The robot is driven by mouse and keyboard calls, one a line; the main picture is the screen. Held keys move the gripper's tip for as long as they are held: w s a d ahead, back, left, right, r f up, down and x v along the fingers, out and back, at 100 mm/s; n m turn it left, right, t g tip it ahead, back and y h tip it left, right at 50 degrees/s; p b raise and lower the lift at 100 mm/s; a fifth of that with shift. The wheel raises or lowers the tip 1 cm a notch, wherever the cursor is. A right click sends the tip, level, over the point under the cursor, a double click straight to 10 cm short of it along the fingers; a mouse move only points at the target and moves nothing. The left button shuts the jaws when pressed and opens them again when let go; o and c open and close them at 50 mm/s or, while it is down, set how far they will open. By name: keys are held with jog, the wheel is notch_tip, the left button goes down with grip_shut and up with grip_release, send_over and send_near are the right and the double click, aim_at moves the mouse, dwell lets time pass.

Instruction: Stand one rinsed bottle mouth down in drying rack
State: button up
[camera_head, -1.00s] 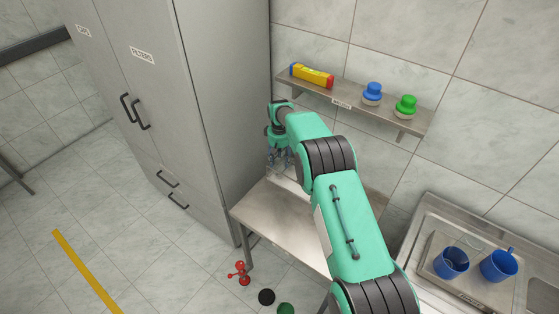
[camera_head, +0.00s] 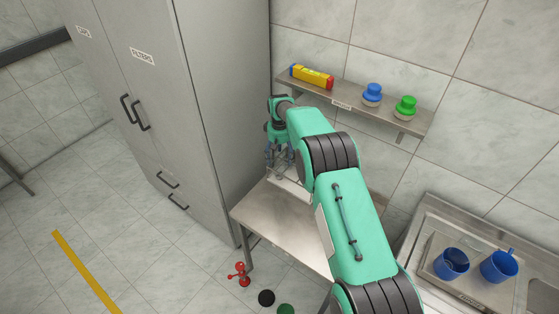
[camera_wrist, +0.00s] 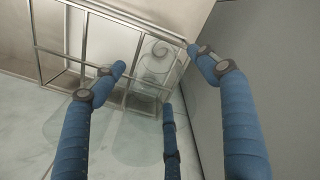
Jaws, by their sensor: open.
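My gripper (camera_head: 279,158) is above the back left of the steel table (camera_head: 275,215), beside the cabinet. In the wrist view its blue fingers (camera_wrist: 160,76) are spread apart and hold nothing that I can see. The drying rack, a frame of thin metal bars (camera_wrist: 85,64), stands below and beyond the fingers. A clear bottle (camera_wrist: 157,72) shows within one bay of the rack, its round end towards the camera. Its mouth is hidden, and I cannot tell whether a finger touches it. In the head view my arm hides most of the rack.
A tall grey cabinet (camera_head: 222,110) stands close on the left of my gripper. A wall shelf (camera_head: 390,112) holds a yellow box (camera_head: 312,77) and blue (camera_head: 372,92) and green (camera_head: 405,104) capped items.

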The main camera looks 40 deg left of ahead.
notch_tip(320, 180, up, 9)
jog(key=shift+r, duration=0.1)
dwell(0.3)
